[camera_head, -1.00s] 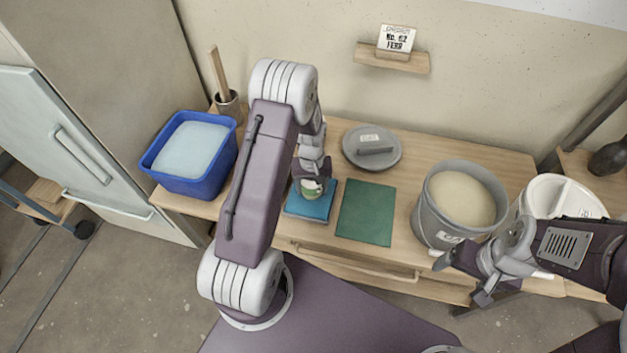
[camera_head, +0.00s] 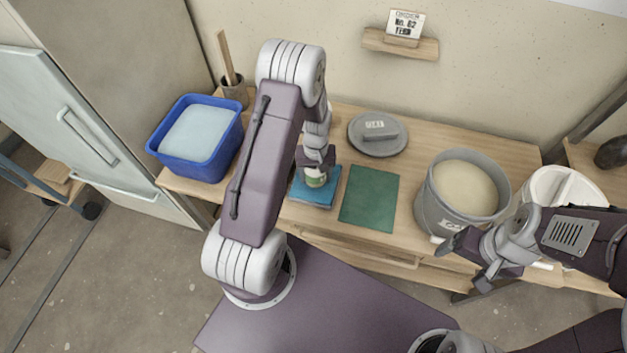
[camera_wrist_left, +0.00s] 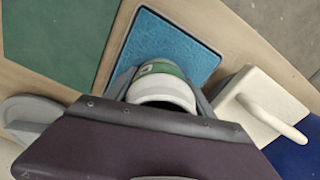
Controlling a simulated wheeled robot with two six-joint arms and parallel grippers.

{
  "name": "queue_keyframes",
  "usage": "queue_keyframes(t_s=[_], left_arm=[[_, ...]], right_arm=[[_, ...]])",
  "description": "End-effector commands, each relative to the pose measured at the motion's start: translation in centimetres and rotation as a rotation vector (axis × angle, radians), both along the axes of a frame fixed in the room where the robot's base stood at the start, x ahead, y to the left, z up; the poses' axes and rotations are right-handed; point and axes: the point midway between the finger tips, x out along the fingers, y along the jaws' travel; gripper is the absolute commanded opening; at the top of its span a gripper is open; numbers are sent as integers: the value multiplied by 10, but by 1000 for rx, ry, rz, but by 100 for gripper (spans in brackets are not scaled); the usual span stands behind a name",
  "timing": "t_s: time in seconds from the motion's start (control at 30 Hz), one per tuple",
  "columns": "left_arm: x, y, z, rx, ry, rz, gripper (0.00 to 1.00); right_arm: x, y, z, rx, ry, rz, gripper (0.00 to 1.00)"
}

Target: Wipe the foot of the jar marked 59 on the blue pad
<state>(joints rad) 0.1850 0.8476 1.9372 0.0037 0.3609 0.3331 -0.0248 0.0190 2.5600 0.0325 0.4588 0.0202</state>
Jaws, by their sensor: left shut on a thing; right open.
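A small jar (camera_head: 315,178) with a green band and pale parts is over the blue pad (camera_head: 326,198) in the head view. My left gripper (camera_head: 317,169) is shut on it from above. In the left wrist view the jar (camera_wrist_left: 162,90) sits between the fingers, overlapping the edge of the blue pad (camera_wrist_left: 170,45). Its foot is hidden, so I cannot tell whether it touches the pad. No number on the jar is readable. My right gripper (camera_head: 466,264) is open and empty in front of the grey bucket.
A green mat (camera_head: 369,198) lies right of the pad, with a grey lid (camera_head: 377,146) behind. The grey bucket (camera_head: 432,214) and a white bucket (camera_head: 528,190) stand right. A blue tub (camera_head: 198,168) stands left. A white handled object (camera_wrist_left: 262,105) is near the pad.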

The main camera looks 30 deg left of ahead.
Motion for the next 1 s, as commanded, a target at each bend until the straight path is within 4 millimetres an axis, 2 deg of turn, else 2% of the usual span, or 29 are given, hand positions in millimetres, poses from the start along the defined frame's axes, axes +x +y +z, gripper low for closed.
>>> queue_keyframes(t_s=[0.3,0.53,0.67,1.0], left_arm=[[32,8,1,2,-7,0,0],[38,9,1,1,-6,0,0],[33,8,3,1,-5,0,0],[0,0,2,1,-4,-1,0]], right_arm=[[0,0,1,0,0,0,84],[0,0,1,0,0,0,84],[0,0,3,0,0,0,84],[0,0,12,0,0,0,84]])
